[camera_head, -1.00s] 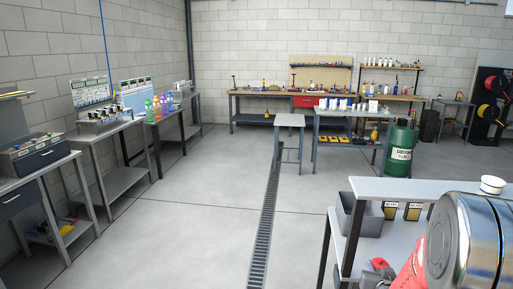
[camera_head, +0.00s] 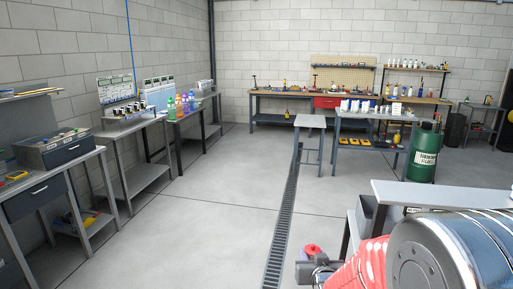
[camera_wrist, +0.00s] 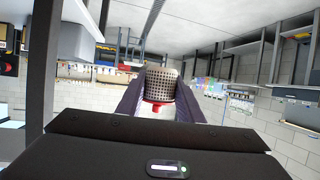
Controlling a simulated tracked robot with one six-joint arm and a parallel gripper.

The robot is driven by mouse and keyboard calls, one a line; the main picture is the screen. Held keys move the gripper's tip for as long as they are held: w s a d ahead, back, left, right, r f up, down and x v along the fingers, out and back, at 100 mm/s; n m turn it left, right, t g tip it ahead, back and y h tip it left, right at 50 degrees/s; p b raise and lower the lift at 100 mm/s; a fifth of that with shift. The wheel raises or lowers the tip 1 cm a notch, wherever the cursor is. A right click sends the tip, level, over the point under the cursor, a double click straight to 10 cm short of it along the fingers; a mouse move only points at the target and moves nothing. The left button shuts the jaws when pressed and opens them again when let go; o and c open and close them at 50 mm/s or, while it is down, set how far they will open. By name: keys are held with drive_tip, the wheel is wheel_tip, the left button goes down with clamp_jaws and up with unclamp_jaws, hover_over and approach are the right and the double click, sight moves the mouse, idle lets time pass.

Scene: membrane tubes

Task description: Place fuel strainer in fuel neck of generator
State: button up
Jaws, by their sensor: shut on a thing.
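The fuel strainer (camera_wrist: 161,88), a grey metal mesh cylinder with a red part at its near end, sits between the two dark fingers of my gripper (camera_wrist: 160,104) in the wrist view. The fingers are shut on it from both sides, and it is held in the air. In the head view, my arm fills the lower right, and the strainer cannot be made out clearly. I cannot identify the generator or its fuel neck in either current view.
A grey-topped table (camera_head: 438,195) stands close at right, partly hidden by my arm. Benches with drawers (camera_head: 72,150) line the left wall. A stool (camera_head: 309,122) and a green drum (camera_head: 424,157) stand farther back. The middle floor (camera_head: 225,210) is clear.

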drive_tip(key=shift+a, duration=0.55)
drive_tip(key=s+f, duration=0.5)
drive_tip(key=f, duration=0.1)
drive_tip(key=shift+f, duration=0.15)
drive_tip(key=shift+d, duration=0.1)
idle(0.4)
